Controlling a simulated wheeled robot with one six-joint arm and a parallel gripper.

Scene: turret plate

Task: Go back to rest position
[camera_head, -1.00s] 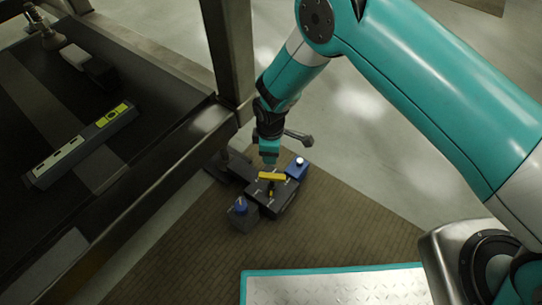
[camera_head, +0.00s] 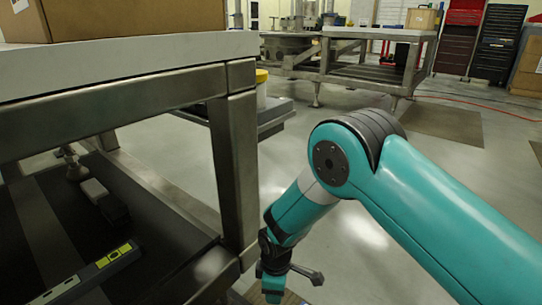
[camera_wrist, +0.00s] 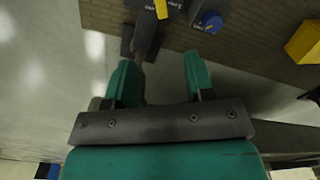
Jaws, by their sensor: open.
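My gripper (camera_head: 273,288) hangs low at the bottom of the head view, at the end of my teal arm, beside the metal table leg. In the wrist view my gripper (camera_wrist: 160,74) shows two teal fingers spread apart with nothing between them. Past the fingertips, at the top edge, is part of a dark plate (camera_wrist: 147,40) with a yellow piece (camera_wrist: 161,8) and a blue round knob (camera_wrist: 211,22). The fingers are apart from these. The plate is out of the head view now.
A metal-framed table (camera_head: 236,175) stands close left of my gripper, with a cardboard box (camera_head: 130,18) on top. A level (camera_head: 90,270) lies on its lower shelf. A yellow block (camera_wrist: 305,42) shows at the right of the wrist view. Open floor (camera_head: 350,240) lies beyond my arm.

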